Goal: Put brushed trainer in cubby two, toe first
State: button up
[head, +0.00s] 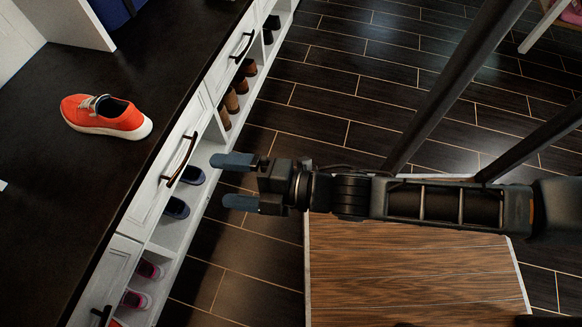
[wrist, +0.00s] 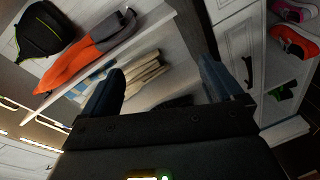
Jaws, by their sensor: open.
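An orange trainer (head: 105,116) with a white sole lies upright on the dark countertop (head: 60,190), its toe towards the left. A row of open cubbies (head: 168,235) runs below the white drawers. One cubby holds a pair of navy shoes (head: 176,208); nearer ones hold pink shoes (head: 135,298) and farther ones brown footwear (head: 232,101). I cannot tell which is cubby two. My gripper (head: 230,181) is open and empty, right of the cabinet front and apart from the trainer. Its spread fingers also show in the wrist view (wrist: 160,86), with no trainer between them.
Dark drawer handles (head: 182,160) stick out from the cabinet front. A wooden platform (head: 410,265) is below my arm. The wrist view shows a shelf with a black bag (wrist: 48,36) and a long orange-grey item (wrist: 85,55).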

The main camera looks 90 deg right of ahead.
jog(key=s+a+r+m+y, duration=0.1)
jog(key=s+a+r+m, duration=0.1)
jog(key=s+r+m, duration=0.2)
jog(key=shift+s+r+m+g, duration=0.3)
jog(key=shift+s+m, duration=0.4)
jog(key=shift+s, duration=0.15)
jog(key=shift+o, duration=0.4)
jog(key=s+a+r+m+g+y, duration=0.1)
jog(key=s+r+m, duration=0.3)
jog(key=r+m, duration=0.1)
jog(key=shift+s+a+r+m+y, duration=0.15)
jog(key=shift+s+r+m+y, duration=0.2)
jog(key=shift+m, duration=0.45)
jog(key=n+t+h+b, duration=0.2)
jog(key=n+h, duration=0.3)
jog(key=n, duration=2.5)
send_near(122, 112)
jog(key=a+r, duration=0.2)
jog(key=r, duration=0.1)
jog(key=shift+s+r, duration=0.1)
jog(key=shift+s, duration=0.25)
jog(key=shift+w+d, duration=0.1)
jog(key=shift+w, duration=0.2)
jog(key=x, duration=0.7)
jog(key=shift+w, duration=0.15)
